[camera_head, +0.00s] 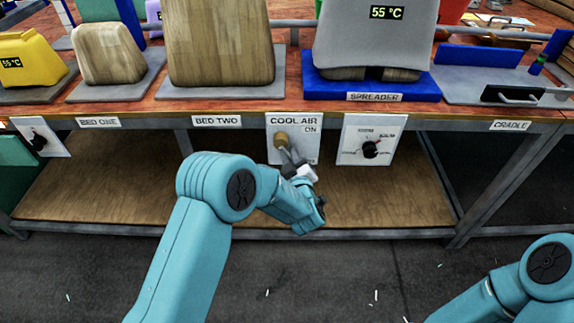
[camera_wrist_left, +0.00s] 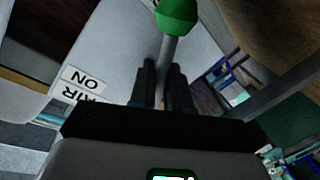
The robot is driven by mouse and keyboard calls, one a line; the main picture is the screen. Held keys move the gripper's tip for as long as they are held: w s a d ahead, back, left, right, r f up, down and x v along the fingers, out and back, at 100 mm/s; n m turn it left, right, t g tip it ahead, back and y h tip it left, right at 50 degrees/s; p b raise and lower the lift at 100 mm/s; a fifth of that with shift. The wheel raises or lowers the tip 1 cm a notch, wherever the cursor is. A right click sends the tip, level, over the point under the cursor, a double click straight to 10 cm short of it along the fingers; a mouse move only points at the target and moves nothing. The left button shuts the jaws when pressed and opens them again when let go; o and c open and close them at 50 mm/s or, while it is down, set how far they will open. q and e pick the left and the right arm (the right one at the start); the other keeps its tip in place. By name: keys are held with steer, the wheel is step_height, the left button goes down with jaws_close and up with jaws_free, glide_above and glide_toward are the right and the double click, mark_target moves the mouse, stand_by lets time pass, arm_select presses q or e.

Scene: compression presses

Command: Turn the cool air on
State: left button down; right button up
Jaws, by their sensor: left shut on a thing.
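The cool air panel (camera_head: 274,122) is a white plate on the table's front edge, with "COOL AIR" and "ON" printed on it. My left gripper (camera_head: 295,162) is at the lever, below the knob. In the left wrist view its two dark fingers (camera_wrist_left: 163,85) are shut around the grey lever stem (camera_wrist_left: 168,50). The fingers hide part of the stem and the lower panel. My right gripper is out of view.
A selector dial (camera_head: 370,149) on another white panel sits just right of the cool air panel. A small switch panel (camera_head: 38,137) is at far left. Above stand blocks and the grey spreader (camera_head: 375,45) reading 55 °C. The lower wooden shelf (camera_head: 100,190) is bare.

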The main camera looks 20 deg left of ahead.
arm_select(q)
steer(key=n+b, duration=0.1)
steer(key=d+r+n+b, duration=0.1)
steer(key=n+b, duration=0.1)
steer(key=shift+w+d+h, duration=0.1)
steer(key=shift+w+h, duration=0.1)
steer(key=shift+h, duration=0.1)
steer(key=r+n+b, duration=0.1)
steer(key=n+b, duration=0.1)
steer(key=d+r+n+h+b, duration=0.1)
steer(key=n+b, duration=0.1)
steer(key=b, duration=0.1)
steer(key=shift+w+n+h, duration=0.1)
steer(key=shift+n+h, duration=0.2)
steer(key=shift+r+n+b, duration=0.4)
steer(key=shift+n+b, duration=0.2)
steer(key=shift+b, duration=0.15)
steer(key=shift+r+n+b, duration=0.3)
steer(key=shift+b, duration=0.05)
steer(key=shift+r, duration=0.1)
steer(key=c, duration=1.3)
jaws_free()
